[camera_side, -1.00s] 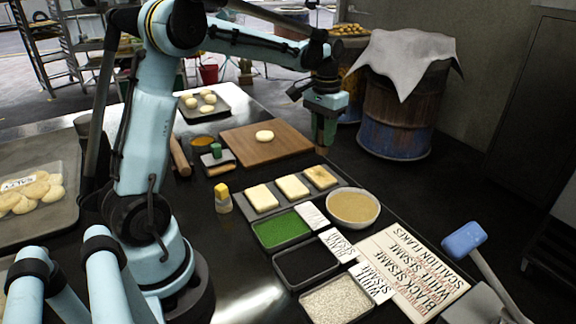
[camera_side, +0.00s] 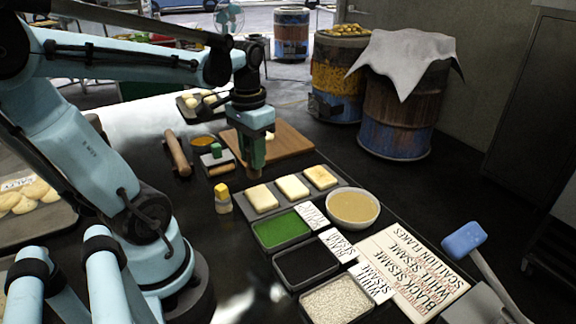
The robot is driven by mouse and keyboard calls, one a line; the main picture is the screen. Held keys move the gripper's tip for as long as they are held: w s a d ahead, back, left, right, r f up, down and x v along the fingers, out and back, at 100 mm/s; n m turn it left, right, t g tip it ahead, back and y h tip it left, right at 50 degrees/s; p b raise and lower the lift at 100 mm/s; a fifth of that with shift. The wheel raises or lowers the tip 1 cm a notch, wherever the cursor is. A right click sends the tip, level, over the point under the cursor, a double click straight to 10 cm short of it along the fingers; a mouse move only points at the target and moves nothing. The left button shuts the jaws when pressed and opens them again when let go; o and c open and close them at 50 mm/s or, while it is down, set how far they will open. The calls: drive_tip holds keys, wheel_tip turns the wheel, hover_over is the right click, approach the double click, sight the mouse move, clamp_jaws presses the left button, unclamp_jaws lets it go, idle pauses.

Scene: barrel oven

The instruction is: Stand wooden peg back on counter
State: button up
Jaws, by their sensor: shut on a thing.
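My gripper (camera_side: 253,158) points down with its green fingers shut on the wooden peg. Only the brown lower end of the wooden peg (camera_side: 254,172) shows below the fingertips; the rest is hidden between them. The peg looks upright. It is in the gap between the wooden board and the tray of dough squares. I cannot tell whether its lower end touches the dark counter (camera_side: 185,235).
The wooden board (camera_side: 293,143) lies behind my gripper. The tray of dough squares (camera_side: 325,190) is in front, with a yellow-capped bottle (camera_side: 222,198) to its left. A bowl (camera_side: 353,208) stands right.

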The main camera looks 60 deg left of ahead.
drive_tip(key=shift+s+d+f, duration=0.4)
drive_tip(key=shift+s+f, duration=0.8)
drive_tip(key=shift+f, duration=0.4)
drive_tip(key=shift+s+d+f, duration=0.35)
drive_tip(key=shift+s+f, duration=0.85)
drive_tip(key=shift+f, duration=0.45)
drive_tip(key=shift+s+d+f, duration=0.4)
drive_tip(key=shift+s+f, duration=0.8)
drive_tip(key=shift+f, duration=0.4)
drive_tip(key=shift+f, duration=0.65)
drive_tip(key=o, duration=1.1)
drive_tip(key=shift+c, duration=0.2)
drive_tip(key=shift+r, duration=0.1)
